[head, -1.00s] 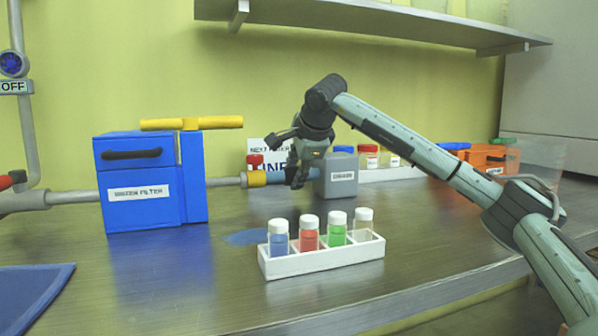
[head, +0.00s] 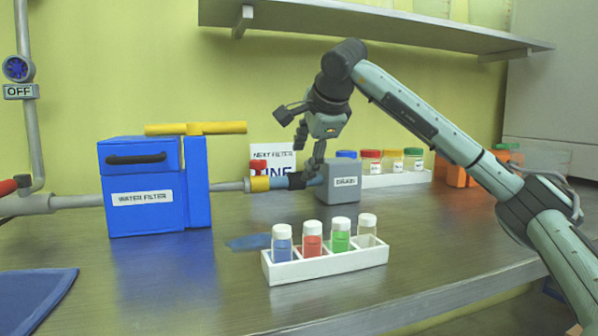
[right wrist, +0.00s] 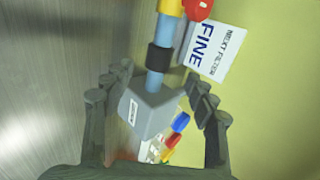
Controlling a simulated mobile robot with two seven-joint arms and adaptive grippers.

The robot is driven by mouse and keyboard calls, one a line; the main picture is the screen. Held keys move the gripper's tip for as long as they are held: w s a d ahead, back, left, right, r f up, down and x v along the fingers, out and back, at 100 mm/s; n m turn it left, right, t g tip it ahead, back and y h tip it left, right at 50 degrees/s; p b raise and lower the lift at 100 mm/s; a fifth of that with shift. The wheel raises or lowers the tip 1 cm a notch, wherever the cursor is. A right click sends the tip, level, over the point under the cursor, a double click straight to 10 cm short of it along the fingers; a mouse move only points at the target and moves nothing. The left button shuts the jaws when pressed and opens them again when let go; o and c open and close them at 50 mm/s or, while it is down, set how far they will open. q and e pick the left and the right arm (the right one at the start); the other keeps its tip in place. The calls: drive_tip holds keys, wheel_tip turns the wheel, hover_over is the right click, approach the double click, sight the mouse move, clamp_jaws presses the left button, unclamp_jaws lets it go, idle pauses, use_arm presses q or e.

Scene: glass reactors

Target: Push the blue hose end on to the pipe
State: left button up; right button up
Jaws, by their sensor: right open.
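The blue hose end (head: 279,182) has a black band (head: 297,181) and lies level between the yellow collar (head: 259,184) on the grey pipe (head: 230,186) and the grey drain box (head: 339,183). It meets the collar with no gap that I can see; how far on it sits I cannot tell. In the right wrist view, the hose (right wrist: 165,40) runs from the yellow collar (right wrist: 172,7) through the black band to the drain box. My right gripper (head: 309,155) is open and empty above the hose. Its fingers stand apart either side in the wrist view (right wrist: 158,84). My left gripper is not in view.
A blue water filter (head: 140,212) with a yellow handle stands left. A white rack (head: 330,264) of small bottles is in front, another rack (head: 398,179) behind right. A red valve (head: 257,167) and filter sign (head: 272,153) are near the collar. A shelf (head: 380,22) hangs above.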

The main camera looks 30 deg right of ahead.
drive_tip(key=shift+v, duration=2.05)
drive_tip(key=shift+a, duration=0.1)
